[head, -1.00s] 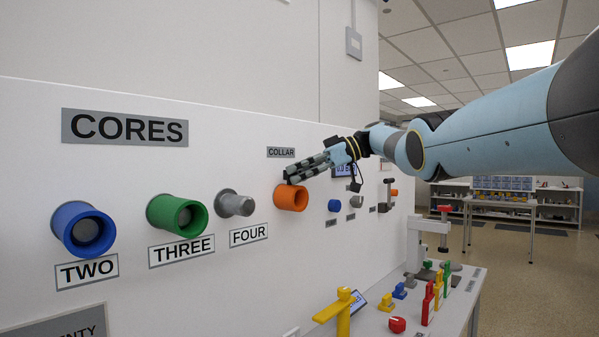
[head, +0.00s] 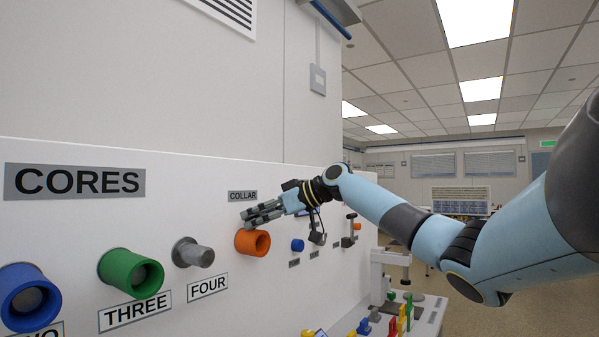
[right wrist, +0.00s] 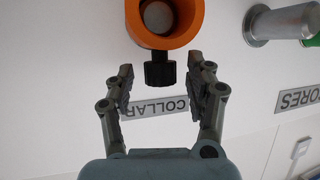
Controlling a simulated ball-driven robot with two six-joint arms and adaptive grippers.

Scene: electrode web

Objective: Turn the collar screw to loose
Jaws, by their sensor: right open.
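The orange collar (head: 252,243) sticks out from the white panel under the COLLAR label (head: 242,197). It also shows upside down at the top of the right wrist view (right wrist: 165,38), with a grey round core inside. The black collar screw (right wrist: 160,70) projects from the collar's label side. My right gripper (head: 262,214) is at the collar's upper side. In the right wrist view its open fingers (right wrist: 161,72) stand on either side of the screw, with a visible gap at each side. In the head view the fingers hide the screw. My left gripper is out of view.
To the left on the panel are a grey post (head: 193,253) marked FOUR, a green cup (head: 130,272) marked THREE and a blue cup (head: 28,298). A small blue knob (head: 297,245) sits to the right. A table with coloured parts stands low at the right.

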